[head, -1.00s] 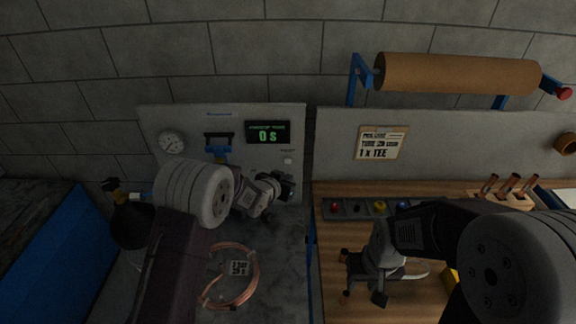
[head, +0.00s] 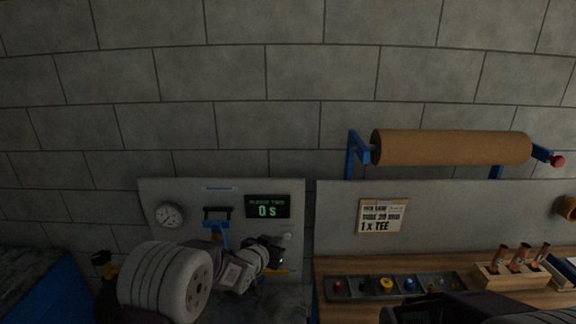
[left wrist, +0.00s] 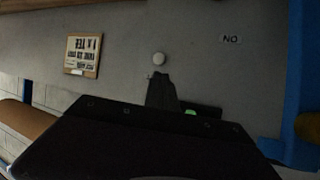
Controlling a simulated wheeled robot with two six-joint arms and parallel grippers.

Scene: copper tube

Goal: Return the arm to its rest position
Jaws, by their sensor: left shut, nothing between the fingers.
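My left arm comes in from the lower left in the head view. Its gripper (head: 276,258) is in front of the grey back panel (head: 300,228), below the timer display and above the dark bench top. The gripper is small and dark there. In the left wrist view its shut fingers (left wrist: 163,92) point at the panel, with nothing seen between them. My right arm crosses the lower right corner of the head view, and its gripper is below the frame.
A timer (head: 267,206) reads 0 s beside a blue bracket (head: 216,224) and a gauge (head: 170,215). A brown paper roll (head: 450,147) hangs at the right above a notice (head: 382,215). A parts tray (head: 360,286) and tube rack (head: 510,270) stand on the wooden bench.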

